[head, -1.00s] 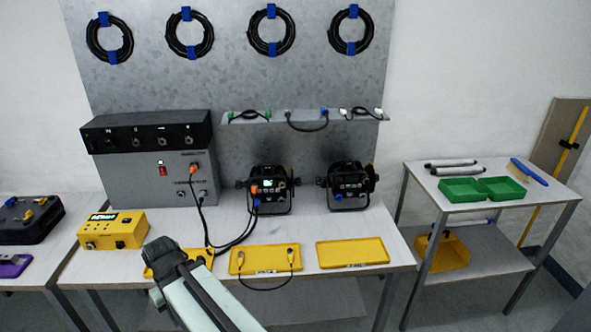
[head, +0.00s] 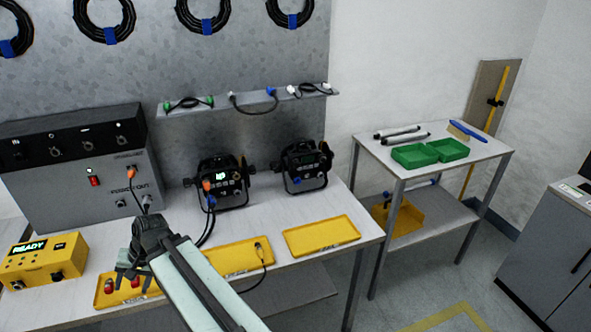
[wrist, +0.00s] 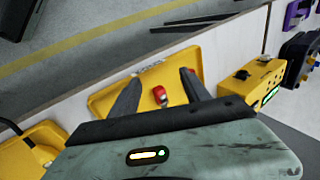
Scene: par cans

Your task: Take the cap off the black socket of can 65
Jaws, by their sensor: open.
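Two black par cans stand at the back of the bench. The left can (head: 222,183) has a lit display, an orange plug and a blue plug with cables. The right can (head: 306,166) has a dark display and a blue fitting low on its front. Their numbers are too small to read, and I cannot make out a cap on a black socket. My gripper (head: 130,280) is open above the left yellow tray (head: 157,291), well short of both cans. In the wrist view its fingers (wrist: 160,88) spread around a small red piece (wrist: 160,96), which appears to lie in the tray.
A middle yellow tray (head: 240,256) holds a cable end. The right yellow tray (head: 321,237) looks empty. A grey power unit (head: 78,170) and a yellow READY box (head: 45,262) stand at left. A shelf (head: 245,101) with short cables hangs above the cans. A side table holds green bins (head: 430,153).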

